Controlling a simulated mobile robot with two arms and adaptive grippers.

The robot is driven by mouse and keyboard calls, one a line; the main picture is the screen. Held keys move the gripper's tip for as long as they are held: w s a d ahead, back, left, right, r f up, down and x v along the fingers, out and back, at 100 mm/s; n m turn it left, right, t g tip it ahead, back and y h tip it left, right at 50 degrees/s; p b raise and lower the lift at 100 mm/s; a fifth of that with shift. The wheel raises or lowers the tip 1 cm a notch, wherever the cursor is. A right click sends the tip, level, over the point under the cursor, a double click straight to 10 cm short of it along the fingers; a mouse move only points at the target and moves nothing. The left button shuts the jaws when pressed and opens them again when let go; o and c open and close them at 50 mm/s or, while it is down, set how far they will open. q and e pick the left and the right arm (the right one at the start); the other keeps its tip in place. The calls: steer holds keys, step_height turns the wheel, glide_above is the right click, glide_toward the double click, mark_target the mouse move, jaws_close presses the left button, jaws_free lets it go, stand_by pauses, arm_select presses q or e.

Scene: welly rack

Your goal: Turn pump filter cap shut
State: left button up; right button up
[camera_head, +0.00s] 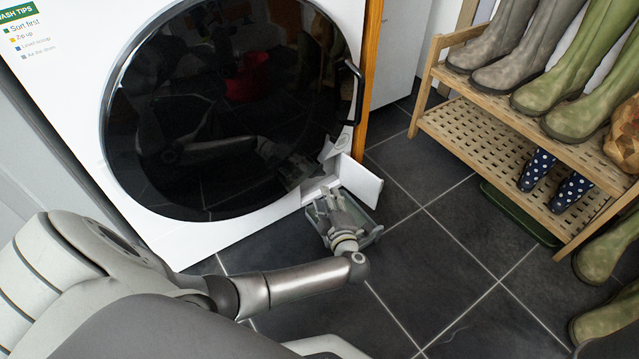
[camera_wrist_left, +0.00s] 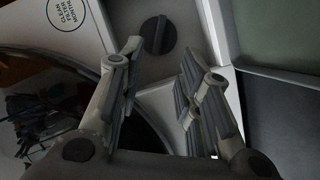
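The pump filter cap (camera_wrist_left: 158,35) is a dark round knob with a raised grip bar, set in a grey recess in the left wrist view. The bar stands close to upright in that picture. My left gripper (camera_wrist_left: 160,62) is open, its two fingers apart below the cap, with nothing between them. In the head view my left gripper (camera_head: 332,204) is at the washer's lower right corner, beside the open white flap (camera_head: 361,183). I cannot make out the cap in the head view. My right gripper is not in view.
The white washing machine (camera_head: 75,75) has a large dark round door (camera_head: 215,120). A shallow grey-green tray (camera_head: 372,237) lies on the dark tiles under my left gripper. A wooden rack (camera_head: 485,135) with boots stands at the right. The floor between is clear.

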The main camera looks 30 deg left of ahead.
mark_target(318, 176)
arm_select(q)
steer(key=b+x, duration=0.5)
steer(key=x, duration=0.3)
steer(key=shift+w+a+f, duration=0.15)
steer(key=shift+w, duration=0.05)
steer(key=shift+w+a+b, duration=0.3)
steer(key=shift+w+a, duration=0.05)
steer(key=shift+a, duration=0.05)
steer(key=shift+c, duration=0.5)
jaws_close()
